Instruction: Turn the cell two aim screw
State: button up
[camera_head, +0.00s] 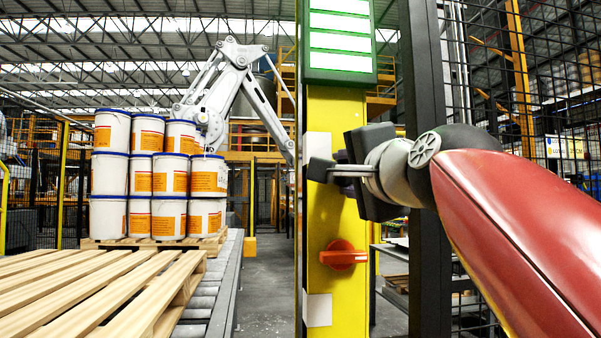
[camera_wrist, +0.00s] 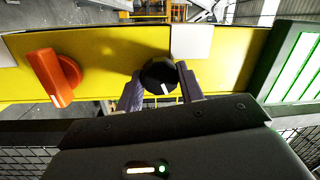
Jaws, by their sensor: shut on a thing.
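The aim screw shows as a round black knob (camera_wrist: 158,74) with a short white mark, on a yellow post (camera_wrist: 110,62) in the wrist view. The white mark points toward the lower edge of that view. My gripper (camera_wrist: 161,90) is shut on the knob, with one dark finger on each side of it. In the head view my gripper (camera_head: 338,168) reaches the post's face from the right, and its body largely hides the knob. A second, orange knob (camera_head: 343,254) sits lower on the same post, apart from my gripper; it also shows in the wrist view (camera_wrist: 53,77).
A lit green-white lamp panel (camera_head: 340,40) tops the post. A black mesh fence (camera_head: 480,70) stands at the right. At the left are stacked white pails (camera_head: 110,172), an empty wooden pallet (camera_head: 90,290) and a roller conveyor (camera_head: 222,285). A grey robot arm (camera_head: 240,85) stands behind.

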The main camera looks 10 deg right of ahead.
jog(key=o, duration=1)
jog(key=s, duration=0.7)
jog(key=shift+s+d+f+b, duration=0.3)
jog(key=shift+s+d+b, duration=0.1)
